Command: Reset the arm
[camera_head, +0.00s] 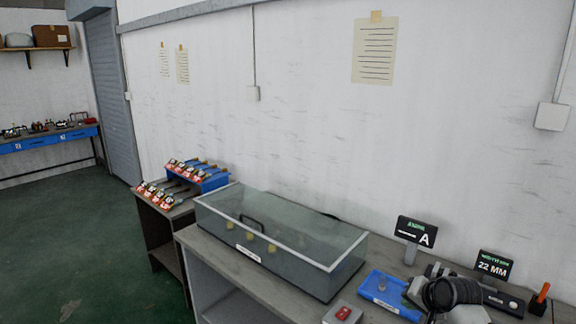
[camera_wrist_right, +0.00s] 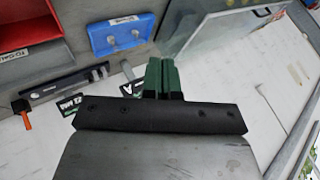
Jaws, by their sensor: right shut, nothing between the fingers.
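My right gripper (camera_wrist_right: 163,75) shows in the right wrist view with its two green fingers together and nothing between them. In the head view my right arm's dark wrist is at the lower right, over the bench beside the blue tray (camera_head: 389,297). The gripper's fingertips are hard to make out there. The blue tray also shows in the wrist view (camera_wrist_right: 122,35), up and left of the fingers, apart from them. My left gripper is in neither view.
A clear-lidded case (camera_head: 281,240) stands on the grey bench left of the tray. A red button box (camera_head: 342,314) sits at the front. Signs reading A (camera_head: 417,232) and 22 MM (camera_head: 494,266) stand behind. An orange-handled tool (camera_head: 541,295) is at right.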

